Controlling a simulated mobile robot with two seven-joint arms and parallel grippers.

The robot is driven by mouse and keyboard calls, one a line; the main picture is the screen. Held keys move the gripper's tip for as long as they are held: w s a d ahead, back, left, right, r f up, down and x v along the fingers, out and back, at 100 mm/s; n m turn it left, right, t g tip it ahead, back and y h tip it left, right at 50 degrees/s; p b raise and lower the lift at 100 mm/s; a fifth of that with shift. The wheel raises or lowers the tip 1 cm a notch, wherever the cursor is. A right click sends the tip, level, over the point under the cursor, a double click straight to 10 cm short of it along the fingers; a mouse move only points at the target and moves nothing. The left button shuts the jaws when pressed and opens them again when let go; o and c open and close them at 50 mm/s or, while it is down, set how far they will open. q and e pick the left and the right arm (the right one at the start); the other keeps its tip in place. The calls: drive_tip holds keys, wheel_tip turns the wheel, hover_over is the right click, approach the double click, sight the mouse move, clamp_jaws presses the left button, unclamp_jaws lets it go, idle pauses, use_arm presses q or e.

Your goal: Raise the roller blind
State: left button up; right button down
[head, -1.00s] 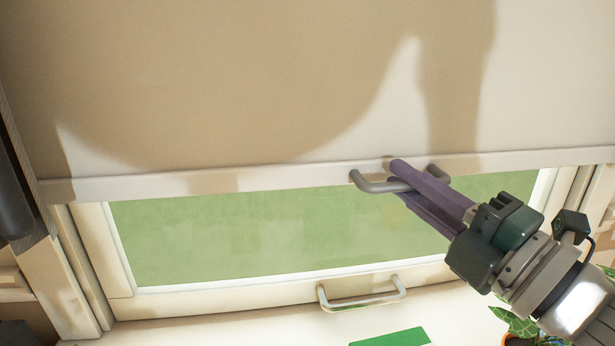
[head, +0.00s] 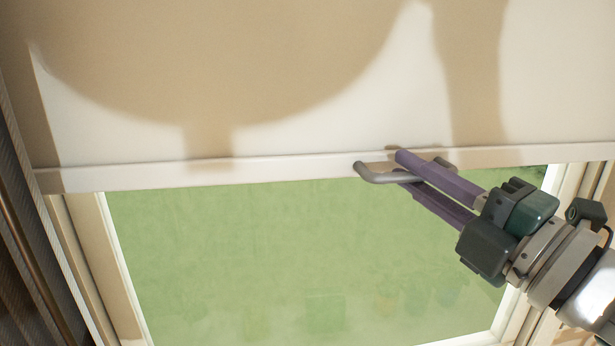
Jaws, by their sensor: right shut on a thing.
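The roller blind (head: 310,130) is a pale cream sheet across the upper part of the head view, with shadows on it. Its white bottom bar (head: 130,178) runs across the window. A grey bar handle (head: 378,175) sticks out from the bottom bar, right of the middle. My right gripper (head: 402,168) comes in from the lower right, and its two purple fingers are shut on the handle, one above and one below it. My left gripper is not in view.
Below the blind, the window pane (head: 280,250) shows a green, blurred outside. The pale window frame (head: 125,270) borders it. A dark, ribbed upright surface (head: 25,220) stands at the left edge.

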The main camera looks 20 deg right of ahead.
wheel_tip(320, 180, up, 8)
drive_tip(key=p, duration=0.5)
drive_tip(key=shift+r, duration=0.15)
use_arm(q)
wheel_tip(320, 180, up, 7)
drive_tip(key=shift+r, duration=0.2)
use_arm(e)
drive_tip(key=c, duration=0.9)
unclamp_jaws()
use_arm(q)
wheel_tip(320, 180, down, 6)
drive_tip(key=b, duration=0.5)
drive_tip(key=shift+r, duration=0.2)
use_arm(e)
drive_tip(key=v, duration=1)
